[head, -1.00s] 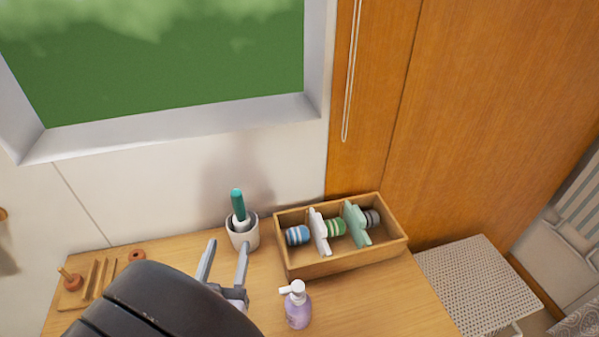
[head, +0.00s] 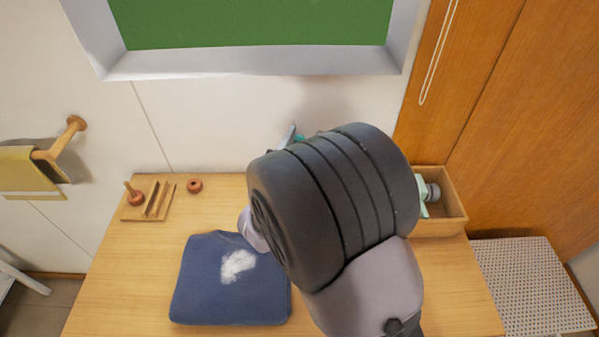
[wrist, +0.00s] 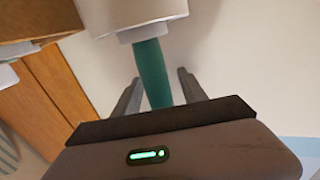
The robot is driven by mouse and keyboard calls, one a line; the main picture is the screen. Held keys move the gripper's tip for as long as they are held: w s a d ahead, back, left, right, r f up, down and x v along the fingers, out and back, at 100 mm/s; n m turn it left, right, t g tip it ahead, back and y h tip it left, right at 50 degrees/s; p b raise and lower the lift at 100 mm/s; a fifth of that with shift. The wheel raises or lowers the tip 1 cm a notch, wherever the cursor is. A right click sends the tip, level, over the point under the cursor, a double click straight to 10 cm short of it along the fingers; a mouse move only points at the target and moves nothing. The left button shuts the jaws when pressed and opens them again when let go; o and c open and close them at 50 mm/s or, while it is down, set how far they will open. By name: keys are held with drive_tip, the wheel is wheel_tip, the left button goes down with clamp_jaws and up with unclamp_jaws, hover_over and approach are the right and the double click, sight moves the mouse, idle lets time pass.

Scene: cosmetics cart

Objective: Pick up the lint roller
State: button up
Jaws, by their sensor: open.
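The lint roller's teal handle (wrist: 153,75) shows in the wrist view, coming out of a pale round cup (wrist: 150,12) at the top of that inverted view. My gripper (wrist: 158,79) is open, with one finger on each side of the handle; I cannot tell whether either touches it. In the head view my arm hides the cup and most of the roller. Only a bit of teal (head: 299,138) shows beside a finger of my gripper (head: 288,136).
A folded blue garment (head: 200,285) with a white fuzzy patch lies on the wooden top (head: 120,275). A small wooden rack (head: 150,200) and a ring (head: 194,185) stand back left. A wooden box (head: 455,215) is partly hidden at right. The wall is close behind.

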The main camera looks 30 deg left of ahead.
drive_tip(key=shift+s, duration=0.1)
clamp_jaws()
